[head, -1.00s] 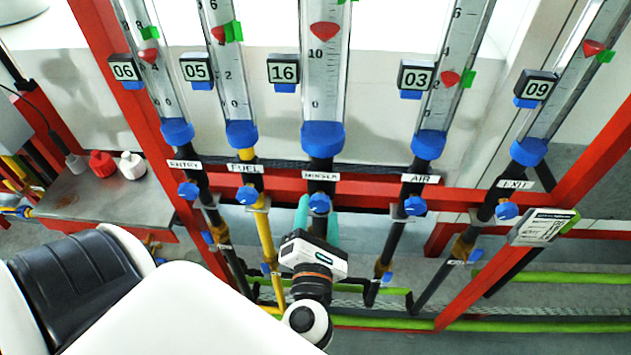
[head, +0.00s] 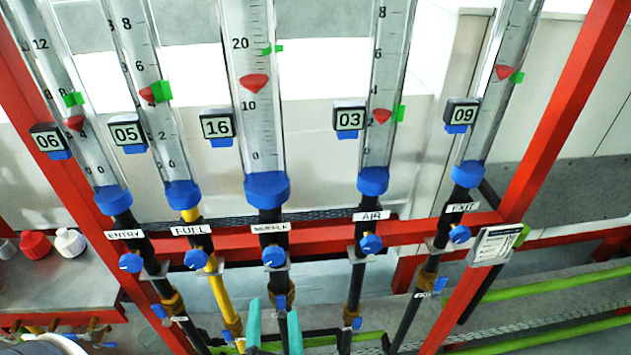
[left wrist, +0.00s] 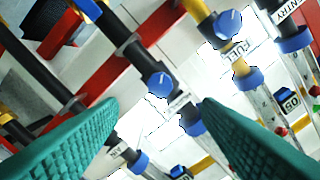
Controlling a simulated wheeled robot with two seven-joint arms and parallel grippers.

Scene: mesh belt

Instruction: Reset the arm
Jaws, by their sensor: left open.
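My left gripper (head: 274,330) shows only as two teal fingertips at the bottom of the head view. They are apart, one on either side of the lower middle pipe in the picture. The left wrist view shows both teal fingers (left wrist: 160,118) spread wide with nothing between them. Beyond them is a blue knob (left wrist: 159,84) on the middle pipe; I see no contact. The rest of my left arm is almost wholly out of the head view. My right gripper is not in view.
Several clear flow tubes with blue bases (head: 267,188) stand on a red frame (head: 330,235). Blue knobs (head: 371,244) sit below them. A fuel pipe (head: 211,272) is yellow. A grey bench (head: 60,285) is at left, green pipes (head: 580,285) at right.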

